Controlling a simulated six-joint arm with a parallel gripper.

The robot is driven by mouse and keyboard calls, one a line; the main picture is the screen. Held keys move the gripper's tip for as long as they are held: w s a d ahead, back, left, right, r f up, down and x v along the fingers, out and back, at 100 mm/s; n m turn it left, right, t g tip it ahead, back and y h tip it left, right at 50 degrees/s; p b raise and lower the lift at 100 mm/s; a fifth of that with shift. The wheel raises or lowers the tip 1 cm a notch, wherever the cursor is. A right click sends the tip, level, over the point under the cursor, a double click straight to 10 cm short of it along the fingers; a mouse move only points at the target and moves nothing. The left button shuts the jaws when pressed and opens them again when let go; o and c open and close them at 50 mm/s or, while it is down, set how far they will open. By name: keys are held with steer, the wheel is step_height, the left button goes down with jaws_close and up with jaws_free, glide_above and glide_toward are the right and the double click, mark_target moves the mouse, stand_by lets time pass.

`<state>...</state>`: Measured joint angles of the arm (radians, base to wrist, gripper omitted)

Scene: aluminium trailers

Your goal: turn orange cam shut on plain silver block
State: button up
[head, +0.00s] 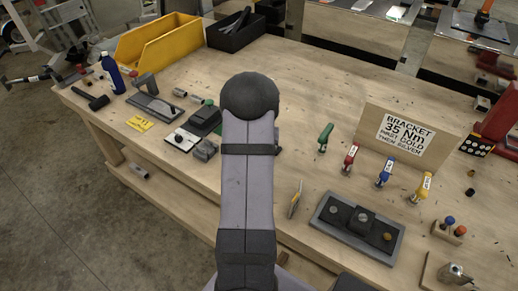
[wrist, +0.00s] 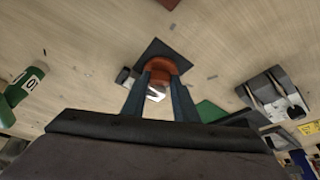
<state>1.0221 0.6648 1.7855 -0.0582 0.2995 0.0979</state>
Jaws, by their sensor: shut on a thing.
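My gripper (wrist: 158,88) shows in the wrist view with its two dark fingers closed on the sides of an orange rounded part, the cam (wrist: 162,66). The cam stands in front of a dark square plate (wrist: 170,50). A small pale piece (wrist: 155,94) shows between the fingers; I cannot tell whether it is the plain silver block. In the head view my arm hides the gripper and the cam.
In the wrist view a green part (wrist: 210,112) lies close to the right of the fingers, and a grey-and-black fixture (wrist: 262,88) stands farther right. In the head view, several coloured-handled drivers, a bracket sign (head: 372,125) and a plate fixture (head: 328,212) stand right of my arm.

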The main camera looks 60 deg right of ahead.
steer(key=shift+f+b, duration=0.1)
steer(key=shift+b, duration=0.2)
steer(key=m+b, duration=0.1)
steer(key=b, duration=0.1)
steer(key=m+b, duration=0.1)
steer(key=b, duration=0.1)
steer(key=shift+w+f+m+g, duration=0.2)
steer(key=shift+f+m+g, duration=0.1)
steer(key=shift+g, duration=0.1)
steer(key=shift+r+m+g+h+b, duration=0.15)
steer(key=shift+m+g+h+b, duration=0.25)
steer(key=shift+b, duration=0.65)
steer(key=shift+r+m+b, duration=0.25)
steer(key=shift+m+b, duration=0.2)
steer(key=shift+m, duration=0.15)
steer(key=o, duration=1.1)
steer(key=shift+c, duration=0.2)
